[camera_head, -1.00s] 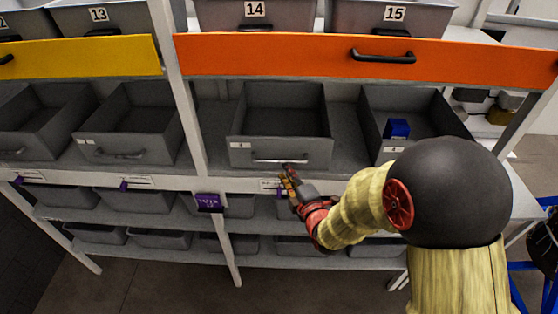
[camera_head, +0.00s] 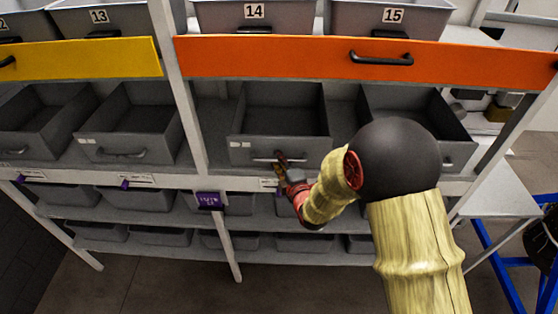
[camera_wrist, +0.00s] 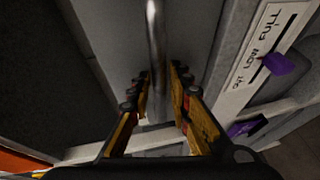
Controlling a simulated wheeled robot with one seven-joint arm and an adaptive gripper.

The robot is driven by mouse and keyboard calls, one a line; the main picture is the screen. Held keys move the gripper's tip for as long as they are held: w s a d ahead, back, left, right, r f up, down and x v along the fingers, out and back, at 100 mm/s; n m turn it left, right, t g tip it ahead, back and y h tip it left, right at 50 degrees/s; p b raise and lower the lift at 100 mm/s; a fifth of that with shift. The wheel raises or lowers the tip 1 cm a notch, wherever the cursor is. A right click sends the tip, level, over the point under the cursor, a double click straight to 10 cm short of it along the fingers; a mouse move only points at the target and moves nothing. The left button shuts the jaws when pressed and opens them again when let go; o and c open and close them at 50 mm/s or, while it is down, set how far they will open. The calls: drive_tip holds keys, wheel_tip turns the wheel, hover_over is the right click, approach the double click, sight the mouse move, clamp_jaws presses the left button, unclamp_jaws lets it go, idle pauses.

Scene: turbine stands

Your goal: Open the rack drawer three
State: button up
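The middle grey drawer (camera_head: 275,150) sits in the rack's second row, with a small label too small to read on its front. A metal bar handle (camera_head: 275,160) runs across its front. My gripper (camera_head: 279,160) is at this handle. In the wrist view the drawer handle (camera_wrist: 154,60) extends down between my two fingers (camera_wrist: 158,90), which stand apart on either side of it. Whether a finger touches the bar cannot be told. The drawer's inside looks empty.
An orange front (camera_head: 380,60) with a black handle spans above, beside a yellow front (camera_head: 80,58). Other grey drawers flank the middle one. Purple tags (camera_wrist: 278,63) stick out from the shelf rail close to my gripper. A rack post (camera_head: 180,90) stands left.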

drive_tip(key=shift+c, duration=0.9)
clamp_jaws()
